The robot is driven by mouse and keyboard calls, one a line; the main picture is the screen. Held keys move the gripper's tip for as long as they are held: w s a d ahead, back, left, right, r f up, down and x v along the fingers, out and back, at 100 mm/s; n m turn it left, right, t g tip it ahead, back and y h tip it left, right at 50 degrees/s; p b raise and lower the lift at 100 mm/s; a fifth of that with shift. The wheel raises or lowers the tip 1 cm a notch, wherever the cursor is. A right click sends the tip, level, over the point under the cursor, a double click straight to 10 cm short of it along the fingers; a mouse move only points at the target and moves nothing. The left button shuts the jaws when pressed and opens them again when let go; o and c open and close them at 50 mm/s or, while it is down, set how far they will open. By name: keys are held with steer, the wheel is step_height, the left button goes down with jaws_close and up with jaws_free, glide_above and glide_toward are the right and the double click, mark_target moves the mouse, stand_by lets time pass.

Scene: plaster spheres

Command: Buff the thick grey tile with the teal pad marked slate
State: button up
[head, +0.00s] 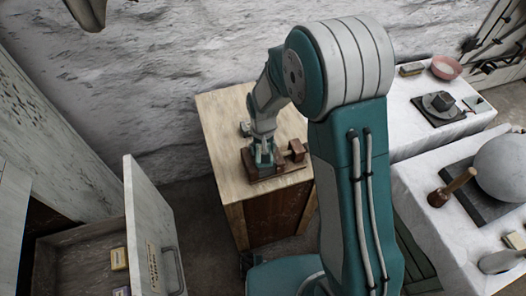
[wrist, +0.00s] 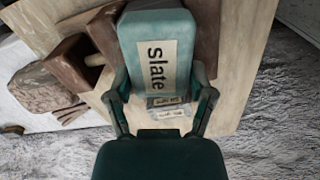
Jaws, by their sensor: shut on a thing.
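The teal pad (wrist: 147,24) fills the middle of the wrist view, its pale label reading "slate" facing the camera. My gripper (wrist: 160,82) is shut on it, one finger at each side. In the head view my gripper (head: 263,158) is low over the wooden cabinet, at a dark brown wooden piece (head: 280,178). Brown wood lies around the pad, and I cannot tell whether the pad still touches it.
The pale wooden cabinet top (head: 221,108) has bare room at its left. A pink bowl (head: 446,67) stands on the back right table. A grey sphere (head: 503,166) and a wooden-handled mallet (head: 452,187) are on the nearer table. An open drawer (head: 75,236) juts out lower left.

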steer(key=shift+w+f, duration=0.15)
steer(key=shift+w, duration=0.85)
steer(key=shift+s+d+r, duration=0.1)
steer(key=shift+s, duration=0.95)
steer(key=shift+s+r, duration=0.1)
steer(key=shift+s, duration=0.95)
steer(key=shift+w, duration=0.1)
steer(key=shift+w+r, duration=0.7)
steer(key=shift+w, duration=0.3)
steer(key=shift+r, duration=0.1)
steer(key=shift+r, duration=1.15)
